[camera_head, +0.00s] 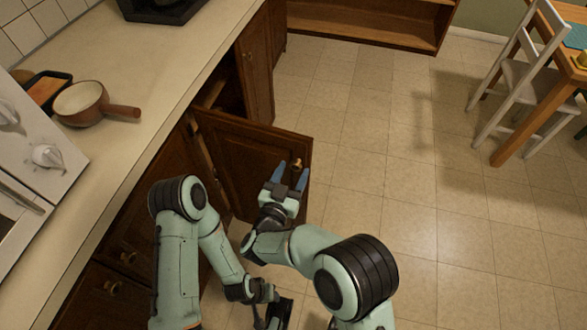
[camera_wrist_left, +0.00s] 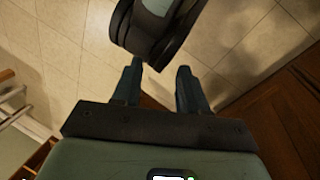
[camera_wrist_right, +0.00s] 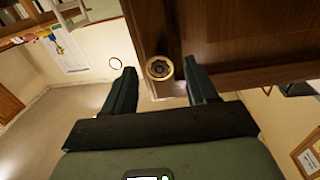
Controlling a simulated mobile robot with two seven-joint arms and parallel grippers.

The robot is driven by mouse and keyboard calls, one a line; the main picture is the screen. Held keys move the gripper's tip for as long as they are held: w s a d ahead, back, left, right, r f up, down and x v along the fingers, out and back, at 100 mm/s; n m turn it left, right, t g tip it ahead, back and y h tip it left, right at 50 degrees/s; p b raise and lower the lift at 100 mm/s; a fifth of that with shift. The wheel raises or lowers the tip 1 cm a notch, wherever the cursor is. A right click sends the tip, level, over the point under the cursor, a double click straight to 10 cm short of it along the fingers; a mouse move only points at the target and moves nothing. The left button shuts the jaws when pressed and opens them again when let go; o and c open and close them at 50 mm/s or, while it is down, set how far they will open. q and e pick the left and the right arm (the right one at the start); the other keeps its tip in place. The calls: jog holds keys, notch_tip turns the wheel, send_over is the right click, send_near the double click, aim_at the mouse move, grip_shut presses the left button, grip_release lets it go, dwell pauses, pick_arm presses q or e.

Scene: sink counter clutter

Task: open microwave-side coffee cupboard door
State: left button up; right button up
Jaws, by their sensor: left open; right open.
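The dark wooden cupboard door (camera_head: 250,158) under the counter stands swung open, out over the floor. Its round brass knob (camera_head: 297,163) is near the free upper edge. My right gripper (camera_head: 290,175) is open at that edge, its blue fingers pointing toward the knob. In the right wrist view the knob (camera_wrist_right: 159,68) appears between the two open fingertips; I cannot tell whether they touch it. My left gripper (camera_wrist_left: 158,70) is open and empty in the left wrist view, with one of my arm links ahead of it. In the head view it is low and partly hidden.
The countertop (camera_head: 130,70) on the left holds a brown-handled pan (camera_head: 82,103) and a white appliance (camera_head: 40,160). Another cupboard door (camera_head: 255,65) stands further back. A white chair (camera_head: 520,85) and wooden table are at the right. The tiled floor (camera_head: 400,150) between is clear.

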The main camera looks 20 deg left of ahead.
pick_arm(q)
jog(key=shift+s+d+r+g+p, duration=0.15)
jog(key=shift+s+d+r+p, duration=0.1)
jog(key=shift+s+r, duration=0.15)
jog(key=shift+s+d+r+g+p, duration=0.15)
jog(key=shift+s+r+p, duration=0.15)
jog(key=shift+s, duration=0.2)
pick_arm(e)
jog(key=s, duration=1)
jog(key=shift+s+a, duration=0.2)
jog(key=shift+s, duration=0.1)
